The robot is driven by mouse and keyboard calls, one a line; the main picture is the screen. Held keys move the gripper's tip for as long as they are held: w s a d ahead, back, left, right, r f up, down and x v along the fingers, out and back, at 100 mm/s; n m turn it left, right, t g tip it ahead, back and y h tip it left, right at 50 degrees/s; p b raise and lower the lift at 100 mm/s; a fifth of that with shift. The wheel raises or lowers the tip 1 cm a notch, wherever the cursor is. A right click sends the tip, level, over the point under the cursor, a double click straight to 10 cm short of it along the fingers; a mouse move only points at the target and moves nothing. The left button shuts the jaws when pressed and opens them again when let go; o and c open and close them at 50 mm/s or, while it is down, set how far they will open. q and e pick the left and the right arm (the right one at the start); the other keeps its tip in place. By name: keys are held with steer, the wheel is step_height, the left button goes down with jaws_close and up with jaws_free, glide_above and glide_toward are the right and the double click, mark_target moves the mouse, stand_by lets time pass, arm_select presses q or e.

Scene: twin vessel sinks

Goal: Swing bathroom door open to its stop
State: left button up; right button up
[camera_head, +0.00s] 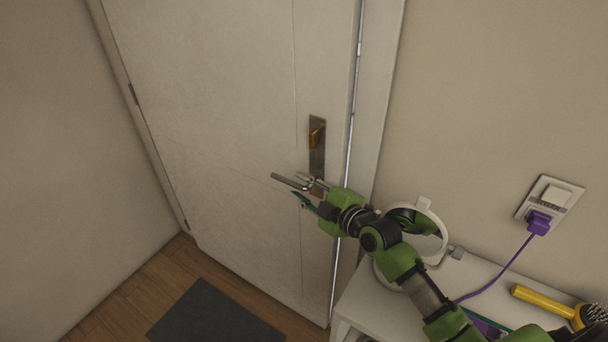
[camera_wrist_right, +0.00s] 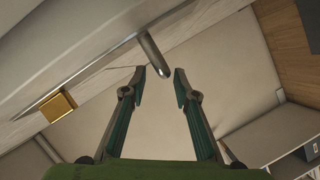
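The bathroom door (camera_head: 230,120) is a pale panel with hinges on its left edge. It looks closed or nearly closed; a thin bright line runs down its right edge. A dark handle plate (camera_head: 317,155) with a brass piece sits near that edge, and a metal lever handle (camera_head: 288,181) points left from its lower end. My right gripper (camera_head: 307,190) is at the lever. In the right wrist view the gripper (camera_wrist_right: 161,78) is open, with the lever (camera_wrist_right: 153,54) just beyond the gap between its fingertips. Contact cannot be told. My left gripper is out of view.
A white shelf unit (camera_head: 375,310) stands right of the door, with a round white mirror (camera_head: 428,213) and a yellow hairbrush (camera_head: 545,302) on it. A purple cord (camera_head: 500,270) runs to a wall socket (camera_head: 550,197). A dark mat (camera_head: 212,315) lies on the floor before the door.

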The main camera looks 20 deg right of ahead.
mark_target(285, 181)
steer(key=w+a, duration=0.2)
steer(key=w+a+p, duration=0.1)
steer(key=w, duration=0.1)
steer(key=shift+w+a+f, duration=0.1)
steer(key=shift+a+f, duration=0.05)
steer(key=shift+a, duration=0.25)
steer(key=shift+w+f, duration=0.35)
steer(key=shift+w, duration=0.5)
steer(key=shift+w+f, duration=0.15)
steer(key=shift+w, duration=0.25)
steer(key=shift+w+a, duration=0.1)
steer(key=shift+a, duration=0.05)
steer(key=shift+c, duration=1.1)
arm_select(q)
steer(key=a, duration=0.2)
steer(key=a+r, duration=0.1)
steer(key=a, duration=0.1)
arm_select(e)
jaws_close()
